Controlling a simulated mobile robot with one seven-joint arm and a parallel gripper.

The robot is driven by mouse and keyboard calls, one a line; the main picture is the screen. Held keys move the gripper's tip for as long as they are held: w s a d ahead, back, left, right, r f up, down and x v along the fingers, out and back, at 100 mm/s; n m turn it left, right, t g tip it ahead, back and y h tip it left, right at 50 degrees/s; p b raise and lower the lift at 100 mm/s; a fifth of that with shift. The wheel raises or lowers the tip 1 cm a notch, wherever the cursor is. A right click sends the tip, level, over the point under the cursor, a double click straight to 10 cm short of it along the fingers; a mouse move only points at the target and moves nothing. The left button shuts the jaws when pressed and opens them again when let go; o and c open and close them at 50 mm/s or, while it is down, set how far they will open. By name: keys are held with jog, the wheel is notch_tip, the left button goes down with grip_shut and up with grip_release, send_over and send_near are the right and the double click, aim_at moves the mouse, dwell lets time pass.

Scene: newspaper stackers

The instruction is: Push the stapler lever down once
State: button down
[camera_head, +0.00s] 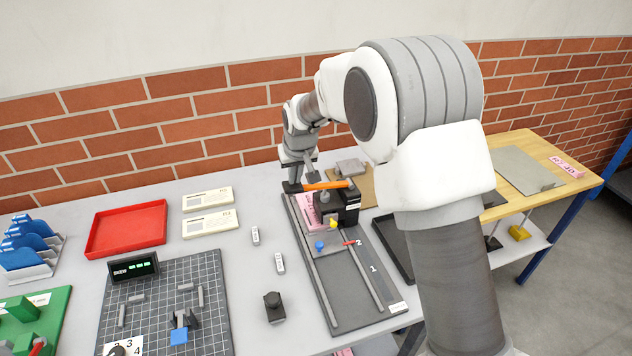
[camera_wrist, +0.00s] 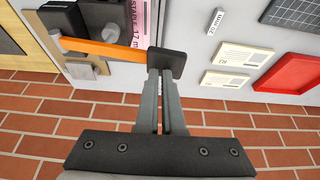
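The stapler (camera_head: 343,206) is a black block at the far end of a grey board. Its orange lever (camera_head: 327,185) lies roughly level across the top and ends at the left in a black handle (camera_head: 291,187). The lever (camera_wrist: 100,48) and black handle (camera_wrist: 168,62) also show in the wrist view. My gripper (camera_head: 299,172) points down at the handle end of the lever. In the wrist view its fingers (camera_wrist: 162,78) are together with nothing between them, tips at the handle. I cannot tell whether they touch it. A pink sheet (camera_head: 307,207) lies beside the stapler.
The grey board (camera_head: 350,318) has rails, a blue knob (camera_head: 319,245) and a red pointer. A red tray (camera_head: 127,229) and white cards (camera_head: 208,221) lie left. A dark tray (camera_head: 392,243) is right of the board. A brick wall (camera_head: 190,118) stands close behind.

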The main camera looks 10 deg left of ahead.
jog(key=shift+d+f+b, duration=0.2)
jog(key=shift+f+b, duration=0.4)
jog(key=shift+f, duration=0.4)
jog(key=shift+r, duration=0.2)
jog(key=shift+a+r+p, duration=0.15)
jog(key=shift+r+p, duration=1.45)
jog(key=shift+r, duration=1.05)
jog(key=shift+r+p, duration=1.35)
jog(key=shift+r, duration=1.05)
